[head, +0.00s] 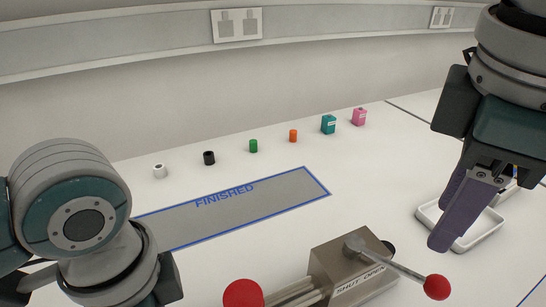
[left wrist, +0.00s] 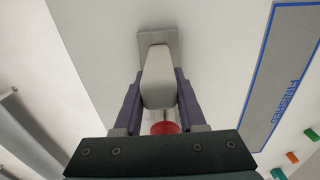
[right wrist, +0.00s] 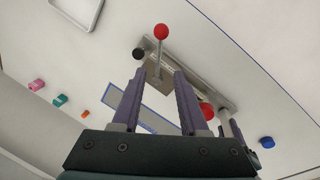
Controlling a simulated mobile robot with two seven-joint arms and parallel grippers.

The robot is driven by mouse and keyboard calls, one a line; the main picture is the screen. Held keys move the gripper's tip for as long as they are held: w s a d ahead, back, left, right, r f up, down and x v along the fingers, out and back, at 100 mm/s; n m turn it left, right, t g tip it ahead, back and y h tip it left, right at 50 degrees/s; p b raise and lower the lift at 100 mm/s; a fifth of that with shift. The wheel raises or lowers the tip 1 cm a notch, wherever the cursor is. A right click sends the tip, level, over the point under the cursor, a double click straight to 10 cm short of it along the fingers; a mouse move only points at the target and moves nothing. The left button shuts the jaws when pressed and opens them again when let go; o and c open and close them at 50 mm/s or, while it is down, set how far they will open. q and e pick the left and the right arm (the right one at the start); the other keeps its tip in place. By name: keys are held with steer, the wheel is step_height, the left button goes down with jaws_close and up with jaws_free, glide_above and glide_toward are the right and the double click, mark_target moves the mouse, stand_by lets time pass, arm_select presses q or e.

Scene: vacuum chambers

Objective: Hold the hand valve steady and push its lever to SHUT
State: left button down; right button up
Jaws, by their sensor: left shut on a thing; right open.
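The hand valve has a metal block (head: 335,265) marked SHUT and OPEN at the bottom of the head view. Its lever (head: 395,267) ends in a red ball (head: 436,287) and points right, on the OPEN side. A red round part (head: 243,293) and pipes lie left of the block. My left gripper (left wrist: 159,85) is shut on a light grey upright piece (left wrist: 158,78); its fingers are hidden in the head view. My right gripper (head: 462,215) is open and empty, above and to the right of the lever. The red ball also shows in the right wrist view (right wrist: 161,31), beyond the fingertips.
A white tray (head: 427,219) lies behind my right gripper. A grey FINISHED area (head: 250,213) with a blue border lies behind the valve. Several small coloured pieces, such as a green one (head: 253,146) and a pink one (head: 359,117), stand along the back.

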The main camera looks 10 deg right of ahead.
mark_target(409, 273)
steer(key=f, duration=0.4)
steer(key=w+d+f, duration=0.1)
steer(key=f, duration=0.6)
steer(key=shift+w+d+f, duration=0.3)
steer(key=shift+d+f, duration=0.05)
jaws_close()
stand_by(0.9)
